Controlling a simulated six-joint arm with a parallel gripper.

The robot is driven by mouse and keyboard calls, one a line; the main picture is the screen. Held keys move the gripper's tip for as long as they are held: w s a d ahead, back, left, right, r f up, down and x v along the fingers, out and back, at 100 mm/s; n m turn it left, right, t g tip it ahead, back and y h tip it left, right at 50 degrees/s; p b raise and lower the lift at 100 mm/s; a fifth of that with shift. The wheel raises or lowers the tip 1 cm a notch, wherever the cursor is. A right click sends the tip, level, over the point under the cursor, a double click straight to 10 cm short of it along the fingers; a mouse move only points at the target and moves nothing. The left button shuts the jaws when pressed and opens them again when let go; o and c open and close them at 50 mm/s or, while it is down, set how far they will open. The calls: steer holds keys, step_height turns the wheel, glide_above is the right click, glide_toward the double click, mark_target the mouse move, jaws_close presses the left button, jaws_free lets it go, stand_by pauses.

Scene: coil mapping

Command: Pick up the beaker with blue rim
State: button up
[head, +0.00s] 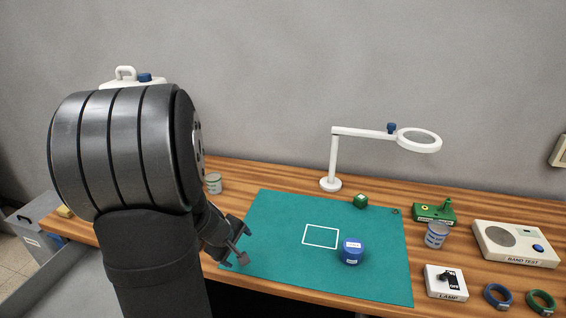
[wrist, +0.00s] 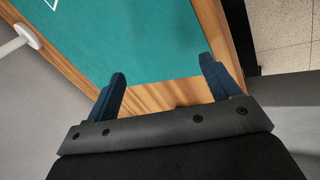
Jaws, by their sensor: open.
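The beaker with the blue rim (head: 437,234) stands upright at the right of the table, just right of the green mat, in the head view. A second pale beaker (head: 213,184) with a greenish rim stands behind my arm, left of the mat. My gripper (head: 243,243) is open and empty over the mat's front left corner, far left of the blue-rimmed beaker. In the wrist view the two fingers (wrist: 163,72) are apart with only mat and table edge beyond them. Neither beaker shows in the wrist view.
Near the blue-rimmed beaker are a green device (head: 433,213), the lamp switch (head: 446,282), the band test box (head: 513,243) and two coils (head: 497,296).

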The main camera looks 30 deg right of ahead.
steer(key=d+r+m+g, duration=0.25)
steer(key=d+m, duration=0.25)
steer(key=d, duration=1.1)
step_height(320, 180, up, 10)
steer(key=m+y, duration=0.2)
steer(key=m, duration=1)
glide_above(436, 234)
steer(key=s, duration=0.1)
steer(key=shift+t, duration=0.45)
steer(key=x, duration=1.1)
steer(key=shift+s+f, duration=0.1)
steer(key=shift+f, duration=0.3)
steer(key=x, duration=0.5)
steer(key=shift+a+f, duration=0.15)
steer(key=shift+a, duration=0.05)
steer(key=c, duration=1)
